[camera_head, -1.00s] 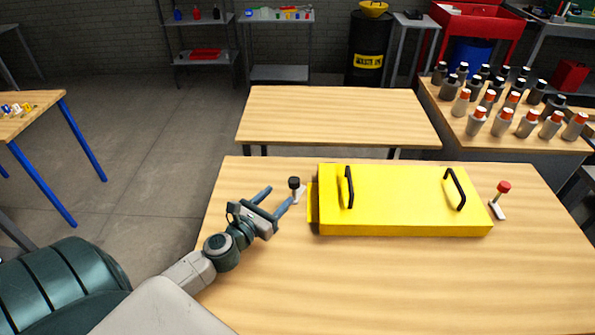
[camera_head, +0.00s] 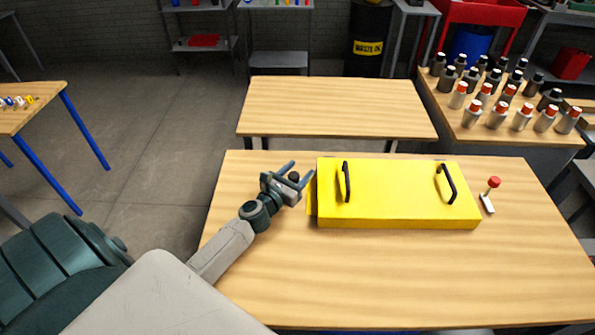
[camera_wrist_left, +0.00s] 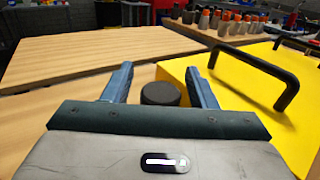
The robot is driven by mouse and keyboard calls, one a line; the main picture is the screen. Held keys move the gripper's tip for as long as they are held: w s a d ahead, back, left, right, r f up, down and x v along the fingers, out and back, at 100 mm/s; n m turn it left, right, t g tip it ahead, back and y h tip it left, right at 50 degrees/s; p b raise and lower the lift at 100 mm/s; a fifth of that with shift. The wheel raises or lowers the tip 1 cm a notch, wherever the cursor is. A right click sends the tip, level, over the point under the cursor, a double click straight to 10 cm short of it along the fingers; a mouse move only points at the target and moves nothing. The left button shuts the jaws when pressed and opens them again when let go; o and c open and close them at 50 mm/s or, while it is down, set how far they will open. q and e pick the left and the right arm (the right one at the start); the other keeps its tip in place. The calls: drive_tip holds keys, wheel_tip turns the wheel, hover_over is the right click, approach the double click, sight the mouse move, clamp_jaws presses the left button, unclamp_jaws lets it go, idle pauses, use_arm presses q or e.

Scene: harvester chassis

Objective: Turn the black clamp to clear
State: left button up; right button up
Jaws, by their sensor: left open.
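The black clamp (camera_wrist_left: 160,93) shows its round black knob between the two fingers of my left gripper in the left wrist view. In the head view its black knob (camera_head: 294,176) is partly hidden by the gripper. My left gripper (camera_head: 300,171) is open, with one finger on each side of the knob; I cannot tell whether either finger touches it. The gripper also shows in the left wrist view (camera_wrist_left: 160,82). The clamp stands at the left end of the yellow chassis box (camera_head: 400,212), which has two black handles. My right gripper is not in view.
A clamp with a red knob (camera_head: 494,182) stands at the box's right end. The wooden table (camera_head: 400,280) is clear in front of the box. A second, empty table (camera_head: 340,105) stands behind. Several bottles (camera_head: 510,100) stand on a table at the back right.

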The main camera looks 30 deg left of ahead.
use_arm(q)
drive_tip(key=c, duration=1)
drive_tip(key=shift+o, duration=0.2)
drive_tip(key=shift+y, duration=0.5)
drive_tip(key=shift+f+n+y+b, duration=0.1)
drive_tip(key=shift+n+y+b, duration=0.55)
drive_tip(key=shift+n+y, duration=0.45)
drive_tip(key=y, duration=0.1)
drive_tip(key=n+y, duration=0.1)
drive_tip(key=shift+a+g+y+b, duration=0.2)
drive_tip(key=shift+g+y+b, duration=0.1)
drive_tip(key=shift+g, duration=0.1)
drive_tip(key=shift+s+a+n+y, duration=0.1)
drive_tip(key=shift+n+y, duration=0.5)
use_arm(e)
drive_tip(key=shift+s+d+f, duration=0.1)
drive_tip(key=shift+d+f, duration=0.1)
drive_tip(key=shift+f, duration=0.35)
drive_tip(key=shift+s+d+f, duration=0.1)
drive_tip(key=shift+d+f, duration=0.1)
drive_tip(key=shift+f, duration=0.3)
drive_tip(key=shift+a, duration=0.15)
use_arm(q)
drive_tip(key=o, duration=1)
drive_tip(key=shift+c, duration=0.2)
